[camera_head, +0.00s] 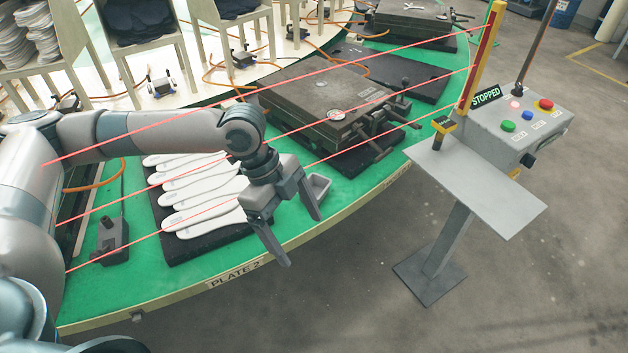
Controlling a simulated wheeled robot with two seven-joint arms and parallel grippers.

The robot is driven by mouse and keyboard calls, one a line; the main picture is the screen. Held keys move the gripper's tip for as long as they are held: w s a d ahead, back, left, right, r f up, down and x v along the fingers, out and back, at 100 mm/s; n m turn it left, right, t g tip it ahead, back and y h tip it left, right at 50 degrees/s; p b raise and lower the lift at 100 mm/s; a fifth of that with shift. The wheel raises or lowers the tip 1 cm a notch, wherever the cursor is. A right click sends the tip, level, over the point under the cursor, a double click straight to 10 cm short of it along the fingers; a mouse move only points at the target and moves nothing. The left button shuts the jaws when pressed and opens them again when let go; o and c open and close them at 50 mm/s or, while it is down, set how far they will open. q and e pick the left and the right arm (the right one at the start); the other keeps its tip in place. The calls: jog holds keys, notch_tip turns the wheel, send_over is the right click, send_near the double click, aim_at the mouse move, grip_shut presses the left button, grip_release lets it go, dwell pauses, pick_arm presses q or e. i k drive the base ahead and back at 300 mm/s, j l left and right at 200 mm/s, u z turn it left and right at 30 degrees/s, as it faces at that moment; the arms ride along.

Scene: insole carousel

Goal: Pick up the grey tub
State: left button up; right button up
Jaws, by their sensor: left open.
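The grey tub (320,184) is a small open-topped tray on the green carousel plate (360,187), near its front edge. Part of it is hidden behind a finger of my left gripper. My left gripper (302,240) is open and points down, with its fingers apart and nothing seen between them. It shows just in front of and to the left of the tub; I cannot tell whether it touches it. My right gripper is not in view.
White insoles (205,190) lie on a dark mat left of the gripper. A dark metal mould (325,105) stands behind the tub. Red light beams cross over the plate. A control post (515,125) reading STOPPED stands to the right, with a grey shelf (475,185).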

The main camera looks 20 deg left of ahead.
aim_at(320, 184)
jog(key=i+j, duration=0.3)
jog(key=i, duration=0.15)
jog(key=i+j, duration=0.3)
jog(key=i, duration=0.2)
